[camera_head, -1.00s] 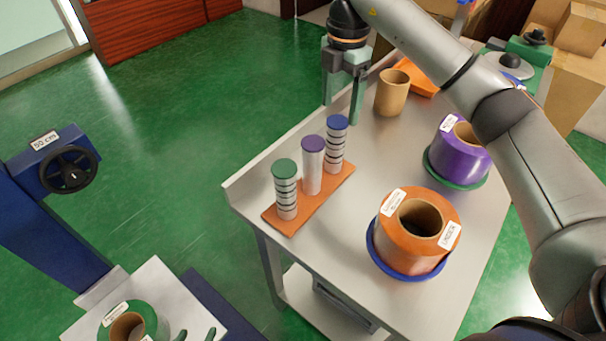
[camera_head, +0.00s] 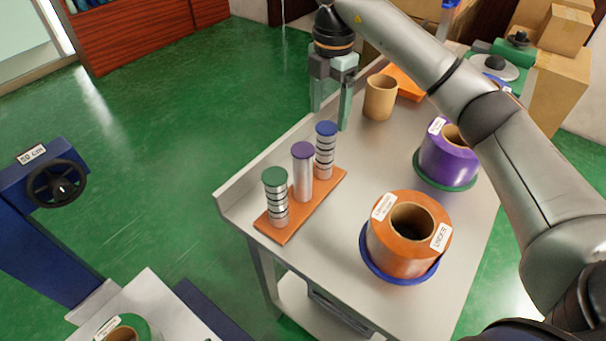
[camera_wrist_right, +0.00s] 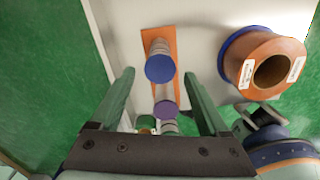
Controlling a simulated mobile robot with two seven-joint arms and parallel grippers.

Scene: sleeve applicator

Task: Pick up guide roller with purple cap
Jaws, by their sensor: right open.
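The guide roller with the purple cap (camera_head: 303,176) stands upright in the middle of an orange base (camera_head: 312,203) on the table. A blue-capped roller (camera_head: 325,152) stands behind it and a green-capped roller (camera_head: 277,200) in front. My right gripper (camera_head: 329,118) is open, empty and pointing down, behind and above the blue-capped roller. In the right wrist view, the blue cap (camera_wrist_right: 160,68) shows between the fingers and the purple cap (camera_wrist_right: 166,109) nearer the gripper body; the green-capped roller is mostly hidden there. My left gripper is not in view.
On the grey table (camera_head: 345,226) are an orange roll (camera_head: 393,257), a purple roll (camera_head: 441,165) and a tan cardboard core (camera_head: 380,98). A blue stand with a handwheel (camera_head: 56,184) is at the left. Open green floor lies between it and the table.

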